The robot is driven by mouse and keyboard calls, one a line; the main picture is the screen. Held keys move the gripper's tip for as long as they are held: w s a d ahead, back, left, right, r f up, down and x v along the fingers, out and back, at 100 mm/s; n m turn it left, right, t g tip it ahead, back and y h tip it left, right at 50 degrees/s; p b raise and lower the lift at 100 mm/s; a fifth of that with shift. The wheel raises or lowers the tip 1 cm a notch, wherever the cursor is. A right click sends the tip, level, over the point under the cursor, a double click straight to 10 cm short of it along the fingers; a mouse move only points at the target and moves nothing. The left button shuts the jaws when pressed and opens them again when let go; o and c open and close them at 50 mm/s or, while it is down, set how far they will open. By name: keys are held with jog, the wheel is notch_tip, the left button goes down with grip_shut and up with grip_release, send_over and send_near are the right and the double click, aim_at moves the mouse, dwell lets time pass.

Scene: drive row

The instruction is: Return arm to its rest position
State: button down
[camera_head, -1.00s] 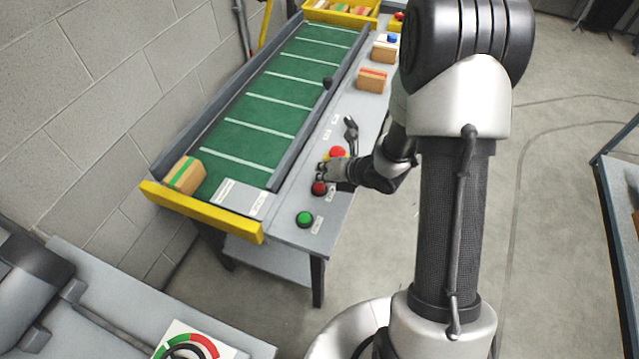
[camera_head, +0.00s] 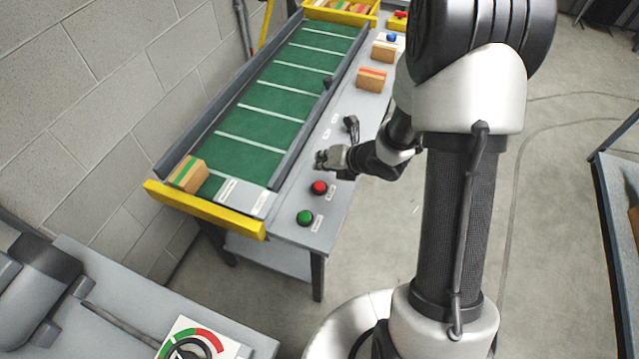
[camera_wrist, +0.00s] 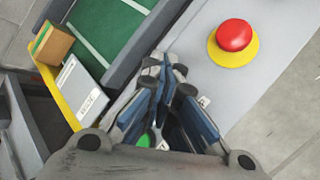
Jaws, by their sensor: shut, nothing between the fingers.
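My gripper (camera_head: 320,160) is shut and empty. It is held above the grey control panel (camera_head: 339,203) beside the green conveyor (camera_head: 247,156). In the wrist view its fingers (camera_wrist: 163,90) are together, and they partly cover the green button (camera_wrist: 145,139). The red button (camera_head: 319,187) and green button (camera_head: 304,217) show in front of the gripper in the head view. A red mushroom button on a yellow base (camera_wrist: 233,38) shows in the wrist view. My arm hides it in the head view.
A cardboard box with a green stripe (camera_head: 187,174) lies at the conveyor's near end, by the yellow end bar (camera_head: 205,209). A black lever (camera_head: 351,127) stands near my gripper. More boxes (camera_head: 371,79) sit farther back. A dial panel (camera_head: 190,342) is at lower left.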

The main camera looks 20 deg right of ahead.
jog(key=s+d+r+m+h, duration=0.3)
jog(key=r+m, duration=0.5)
jog(key=s+d+r+m+h, duration=0.3)
jog(key=d+r+m, duration=0.1)
jog(key=r+m, duration=0.45)
jog(key=s+a+r+m+g, duration=0.1)
jog(key=s+a+r+m, duration=0.2)
jog(key=s+m, duration=0.5)
jog(key=s+a+r+m+g+y, duration=0.1)
jog(key=s+a+m, duration=0.4)
jog(key=s, duration=0.9)
notch_tip(320, 180, up, 3)
jog(key=m+g, duration=0.1)
jog(key=m, duration=0.2)
jog(key=c, duration=2.3)
grip_release()
jog(key=shift+d+m, duration=0.1)
jog(key=shift+m, duration=0.15)
